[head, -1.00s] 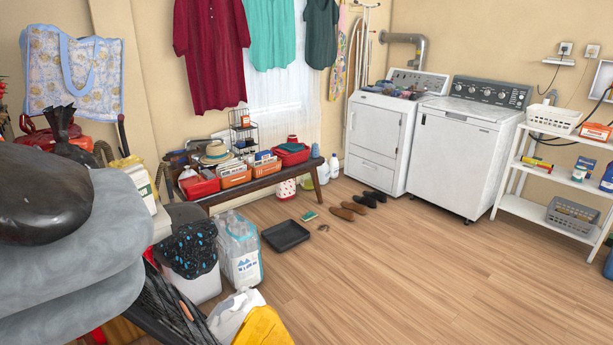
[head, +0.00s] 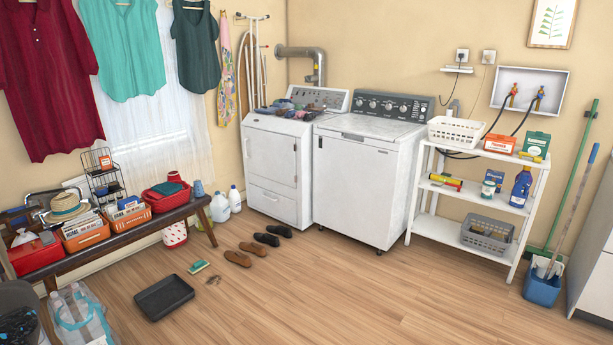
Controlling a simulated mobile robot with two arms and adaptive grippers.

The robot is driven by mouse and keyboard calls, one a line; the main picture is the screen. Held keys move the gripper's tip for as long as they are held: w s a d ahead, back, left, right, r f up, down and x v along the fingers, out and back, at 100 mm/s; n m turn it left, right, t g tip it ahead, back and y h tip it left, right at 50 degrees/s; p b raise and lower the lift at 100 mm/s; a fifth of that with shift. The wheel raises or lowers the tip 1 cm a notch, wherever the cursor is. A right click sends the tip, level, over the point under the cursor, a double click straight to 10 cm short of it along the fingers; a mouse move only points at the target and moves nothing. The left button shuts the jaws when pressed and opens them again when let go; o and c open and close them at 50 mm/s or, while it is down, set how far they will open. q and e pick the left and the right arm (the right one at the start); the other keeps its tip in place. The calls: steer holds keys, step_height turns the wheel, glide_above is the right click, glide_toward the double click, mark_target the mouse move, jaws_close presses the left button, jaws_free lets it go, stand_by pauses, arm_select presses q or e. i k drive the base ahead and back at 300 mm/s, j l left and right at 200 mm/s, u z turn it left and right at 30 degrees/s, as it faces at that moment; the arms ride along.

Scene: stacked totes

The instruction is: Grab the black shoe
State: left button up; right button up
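Two black shoes lie on the wood floor in front of the dryer. One black shoe (head: 266,239) is nearer, and the other black shoe (head: 280,230) is just behind it to the right. A pair of brown shoes (head: 238,258) lies in front of and to the left of them. Neither of my grippers shows in the head view.
A black tray (head: 164,297) and a green brush (head: 199,266) lie on the floor left of the shoes. A loaded bench (head: 128,236) stands along the left wall. The dryer (head: 275,165), washer (head: 357,185) and white shelf (head: 462,229) stand behind. The floor at centre and right is clear.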

mark_target(273, 240)
steer(key=i, duration=0.65)
steer(key=i+l+u, duration=0.1)
steer(key=i, duration=0.6)
steer(key=i+l, duration=0.2)
steer(key=i, duration=0.45)
steer(key=i+l, duration=0.1)
steer(key=i, duration=0.55)
steer(key=u, duration=0.05)
